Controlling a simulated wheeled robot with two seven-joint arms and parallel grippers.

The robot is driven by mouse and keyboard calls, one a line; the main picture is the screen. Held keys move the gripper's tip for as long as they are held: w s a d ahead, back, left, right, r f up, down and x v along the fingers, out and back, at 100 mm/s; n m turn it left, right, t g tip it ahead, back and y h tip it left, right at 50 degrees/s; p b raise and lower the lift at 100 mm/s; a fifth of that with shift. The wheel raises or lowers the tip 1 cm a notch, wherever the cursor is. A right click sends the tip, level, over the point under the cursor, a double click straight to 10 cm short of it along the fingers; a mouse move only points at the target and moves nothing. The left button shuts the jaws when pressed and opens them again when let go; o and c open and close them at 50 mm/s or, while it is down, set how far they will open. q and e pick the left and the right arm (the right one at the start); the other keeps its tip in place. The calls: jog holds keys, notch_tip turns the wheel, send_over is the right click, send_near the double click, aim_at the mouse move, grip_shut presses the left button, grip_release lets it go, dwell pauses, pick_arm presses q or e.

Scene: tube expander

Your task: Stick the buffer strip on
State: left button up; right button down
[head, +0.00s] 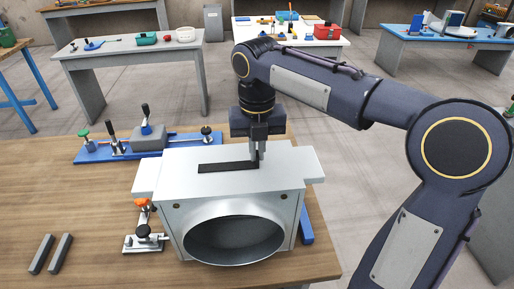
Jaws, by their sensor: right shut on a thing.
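A black buffer strip (225,167) lies flat along the top of a grey metal box (190,187) with a large round duct opening at its front. My right gripper (257,158) points straight down over the box top and is shut on the right end of the strip. Whether the strip touches the surface all along cannot be told. Two dark grey strips, a left one (41,254) and a right one (61,254), lie on the wooden table (60,200) at the front left. My left gripper is not in view.
A blue fixture (92,152) with toggle clamps stands behind the box. A small clamp with an orange knob (141,203) stands at the box's left. Other workbenches (130,45) stand far behind.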

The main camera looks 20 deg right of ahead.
dwell(0.3)
jog(key=c, duration=1.5)
grip_release()
notch_tip(320, 180, up, 8)
jog(key=shift+f+p, duration=0.15)
jog(key=shift+p, duration=0.15)
